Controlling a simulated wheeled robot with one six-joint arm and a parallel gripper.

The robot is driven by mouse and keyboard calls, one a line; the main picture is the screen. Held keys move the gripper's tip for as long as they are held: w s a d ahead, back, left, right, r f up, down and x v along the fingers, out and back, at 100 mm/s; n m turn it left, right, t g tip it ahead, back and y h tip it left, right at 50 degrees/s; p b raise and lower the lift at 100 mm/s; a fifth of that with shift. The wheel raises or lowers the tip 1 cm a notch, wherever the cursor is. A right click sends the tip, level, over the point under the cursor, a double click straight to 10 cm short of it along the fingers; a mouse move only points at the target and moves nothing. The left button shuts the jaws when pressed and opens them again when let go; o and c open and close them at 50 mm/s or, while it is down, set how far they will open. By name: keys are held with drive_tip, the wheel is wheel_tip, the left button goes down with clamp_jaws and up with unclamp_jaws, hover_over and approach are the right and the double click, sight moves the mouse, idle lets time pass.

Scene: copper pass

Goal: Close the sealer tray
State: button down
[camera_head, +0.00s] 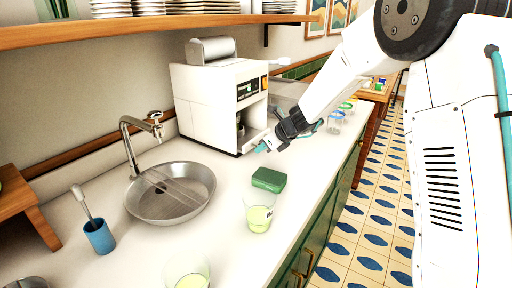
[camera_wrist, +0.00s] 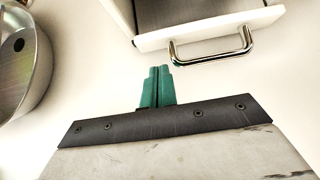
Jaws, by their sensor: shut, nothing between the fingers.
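The sealer (camera_head: 208,100) is a white box with a roll on top, standing on the counter against the wall. Its tray (camera_head: 258,136) sits low in its front opening and sticks out somewhat. In the wrist view the tray's white front edge (camera_wrist: 150,43) and curved metal handle (camera_wrist: 212,55) show at the top, with the dark tray inside behind them. My gripper (camera_head: 264,147) has teal fingers, shut and empty. In the wrist view my gripper (camera_wrist: 159,72) points at the tray front, just left of the handle, with a small gap visible.
A metal sink (camera_head: 170,205) with a tap (camera_head: 140,135) lies left of the sealer. A green sponge (camera_head: 269,180) and a cup (camera_head: 259,212) stand nearer on the counter. Several cups (camera_head: 337,120) stand beyond my gripper. A shelf (camera_head: 150,30) hangs above.

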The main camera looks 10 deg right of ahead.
drive_tip(key=d+f+v, duration=0.1)
drive_tip(key=v, duration=0.9)
drive_tip(key=s+d+r+n+g+h, duration=0.1)
drive_tip(key=s+d+r+n+h, duration=0.1)
drive_tip(key=s+n, duration=0.7)
drive_tip(key=s+d+r+n+g+h, duration=0.2)
drive_tip(key=s+n, duration=0.6)
drive_tip(key=s, duration=1.1)
drive_tip(key=s+d+r+n+g+h, duration=0.1)
drive_tip(key=s+d+r+n+h, duration=0.1)
drive_tip(key=s+n, duration=0.7)
drive_tip(key=s, duration=0.5)
drive_tip(key=shift+s+r+n+g+h, duration=0.2)
drive_tip(key=shift+s+n+g+h, duration=0.1)
drive_tip(key=shift+g, duration=0.1)
